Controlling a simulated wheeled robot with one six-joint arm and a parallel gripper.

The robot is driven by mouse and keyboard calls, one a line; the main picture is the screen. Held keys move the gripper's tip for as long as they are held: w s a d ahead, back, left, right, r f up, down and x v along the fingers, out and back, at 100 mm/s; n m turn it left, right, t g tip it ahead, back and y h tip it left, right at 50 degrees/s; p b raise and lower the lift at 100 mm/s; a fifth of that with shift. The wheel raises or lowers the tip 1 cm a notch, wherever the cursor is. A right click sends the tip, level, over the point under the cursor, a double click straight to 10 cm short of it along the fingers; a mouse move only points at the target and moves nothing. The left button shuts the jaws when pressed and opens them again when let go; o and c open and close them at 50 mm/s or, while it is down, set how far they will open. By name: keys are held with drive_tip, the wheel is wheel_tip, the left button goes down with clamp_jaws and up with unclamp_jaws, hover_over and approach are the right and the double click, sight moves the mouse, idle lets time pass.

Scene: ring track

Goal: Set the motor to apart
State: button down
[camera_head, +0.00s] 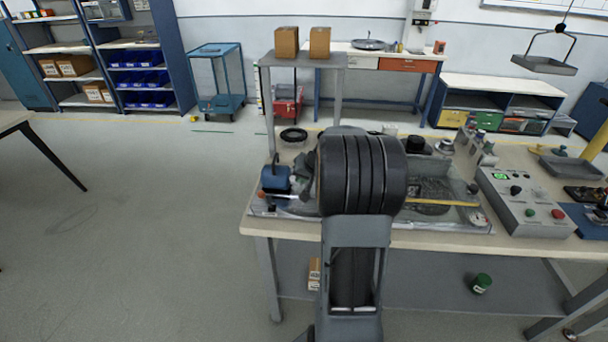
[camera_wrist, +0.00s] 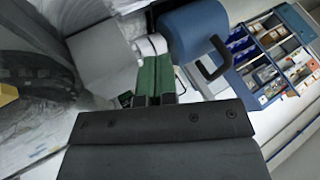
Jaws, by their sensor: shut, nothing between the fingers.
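A blue block with a black handle (camera_head: 276,180) stands at the left end of the grey tray on the bench; I cannot tell whether it is the motor. In the wrist view this blue body (camera_wrist: 195,30) is close by, at the upper right, with its black handle toward the right. My gripper (camera_wrist: 153,72) has green fingers that are shut and empty. Their tips are beside a white cylindrical part (camera_wrist: 150,45), and I cannot tell whether they touch it. In the head view my arm hides the middle of the tray.
The grey tray (camera_head: 370,223) runs along the bench's front edge. A grey control box (camera_head: 525,205) with a green display, a black knob and coloured buttons stands to the right. Two cardboard boxes (camera_head: 287,42) sit on a raised shelf behind.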

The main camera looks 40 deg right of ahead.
sight(289, 187)
drive_tip(key=shift+x, duration=2.95)
